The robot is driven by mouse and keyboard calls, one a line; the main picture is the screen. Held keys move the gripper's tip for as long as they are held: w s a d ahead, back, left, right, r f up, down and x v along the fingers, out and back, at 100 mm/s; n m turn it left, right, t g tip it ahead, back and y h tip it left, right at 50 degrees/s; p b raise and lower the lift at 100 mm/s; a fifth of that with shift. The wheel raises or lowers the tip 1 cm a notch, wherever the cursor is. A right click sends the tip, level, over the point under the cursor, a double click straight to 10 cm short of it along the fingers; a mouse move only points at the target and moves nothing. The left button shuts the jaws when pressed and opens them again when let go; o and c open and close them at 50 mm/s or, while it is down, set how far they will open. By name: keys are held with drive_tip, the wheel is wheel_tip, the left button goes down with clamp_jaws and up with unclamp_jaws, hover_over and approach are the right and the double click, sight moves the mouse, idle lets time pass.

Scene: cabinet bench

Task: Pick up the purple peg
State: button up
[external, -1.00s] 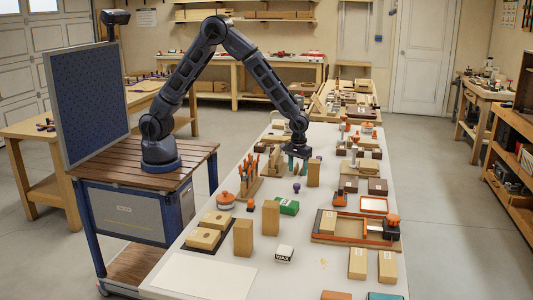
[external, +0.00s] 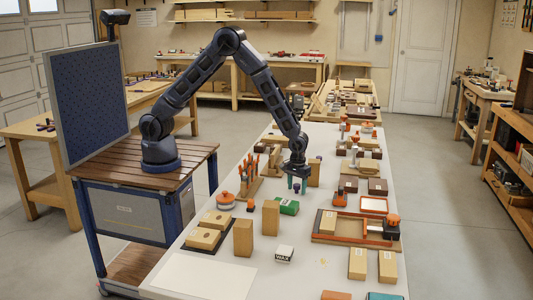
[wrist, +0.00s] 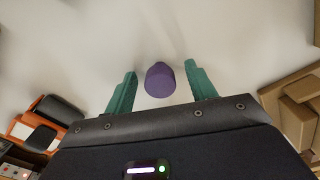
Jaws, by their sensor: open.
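The purple peg (external: 296,187) stands on the white bench top, small and partly hidden by my gripper in the external view. In the wrist view the purple peg (wrist: 160,80) shows its round top between the two green fingers. My gripper (external: 297,183) is open and points down over the peg. In the wrist view my gripper (wrist: 161,82) has one finger on each side of the peg, with a visible gap on both sides. Whether the fingertips reach below the peg's top is hard to tell.
A green box (external: 287,206) lies just in front of the gripper. A wooden block (external: 314,174) stands close behind on the right. A rack of orange-handled tools (external: 262,170) is to the left. Wooden blocks (wrist: 296,110) show at the wrist view's right.

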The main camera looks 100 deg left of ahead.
drive_tip(key=c, duration=1)
drive_tip(key=shift+c, duration=0.3)
drive_tip(key=shift+r, duration=0.15)
